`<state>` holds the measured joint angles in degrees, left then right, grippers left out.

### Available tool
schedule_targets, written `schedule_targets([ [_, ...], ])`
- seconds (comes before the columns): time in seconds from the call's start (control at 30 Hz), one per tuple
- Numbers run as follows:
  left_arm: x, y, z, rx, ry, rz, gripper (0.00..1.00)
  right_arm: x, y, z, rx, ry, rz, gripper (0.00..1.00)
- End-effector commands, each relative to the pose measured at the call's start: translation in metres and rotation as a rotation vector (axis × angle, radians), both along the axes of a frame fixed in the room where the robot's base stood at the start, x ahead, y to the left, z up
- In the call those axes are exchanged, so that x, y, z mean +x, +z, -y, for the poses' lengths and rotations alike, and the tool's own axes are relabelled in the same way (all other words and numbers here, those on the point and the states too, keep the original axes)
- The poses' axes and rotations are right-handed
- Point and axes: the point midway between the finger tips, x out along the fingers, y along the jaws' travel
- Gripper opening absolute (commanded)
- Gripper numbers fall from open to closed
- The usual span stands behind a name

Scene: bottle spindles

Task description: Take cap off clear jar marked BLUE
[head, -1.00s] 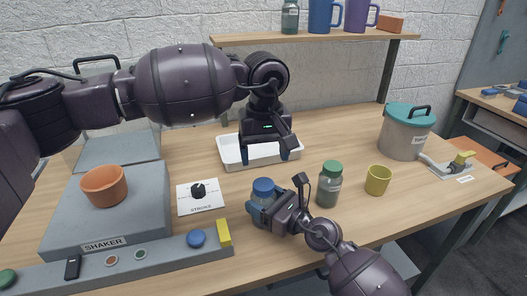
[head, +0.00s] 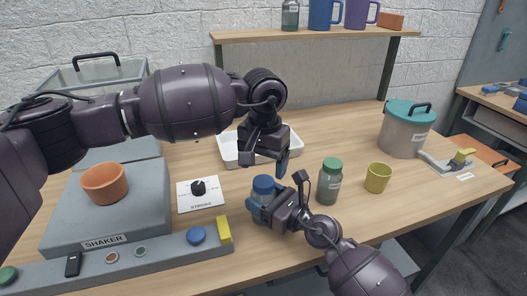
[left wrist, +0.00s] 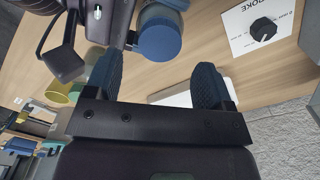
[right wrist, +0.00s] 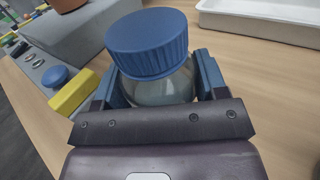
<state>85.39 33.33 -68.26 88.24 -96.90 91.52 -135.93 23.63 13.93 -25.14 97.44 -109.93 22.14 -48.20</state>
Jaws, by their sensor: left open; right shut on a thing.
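The clear jar (right wrist: 162,92) has a ribbed blue cap (right wrist: 148,43) on top and stands upright in the right wrist view. The cap also shows in the head view (head: 264,184) and in the left wrist view (left wrist: 158,36). Any marking on the jar is hidden. My right gripper (head: 266,208) is shut around the jar's body, below the cap. My left gripper (head: 266,168) is open and empty, above and just behind the cap. In the left wrist view its fingers (left wrist: 156,82) are apart, with the cap beyond them.
A green-capped bottle (head: 330,182) and a yellow cup (head: 378,178) stand right of the jar. A white tray (head: 228,152) lies behind my left gripper. The shaker (head: 110,225) with an orange bowl (head: 104,183) and a knob panel (head: 200,195) are at left.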

Motion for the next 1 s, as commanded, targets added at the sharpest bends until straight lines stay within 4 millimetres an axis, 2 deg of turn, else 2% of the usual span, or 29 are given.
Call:
schedule_targets([
  [0.1,-0.001,-0.018,0.0,0.0,0.001,-0.003,0.76,0.0,0.0,0.0,0.0,0.0,0.0,0.0],
  [0.3,0.0,-0.038,0.0,0.001,0.002,-0.002,0.76,0.0,0.0,0.0,-0.001,0.0,-0.001,0.0],
  [0.73,0.0,-0.045,0.0,0.001,0.001,0.0,0.76,0.0,0.0,0.0,-0.001,0.0,-0.001,0.0],
  [1.0,0.0,-0.045,0.0,0.001,0.002,0.0,0.35,0.0,0.0,0.0,-0.001,0.0,-0.001,0.0],
])
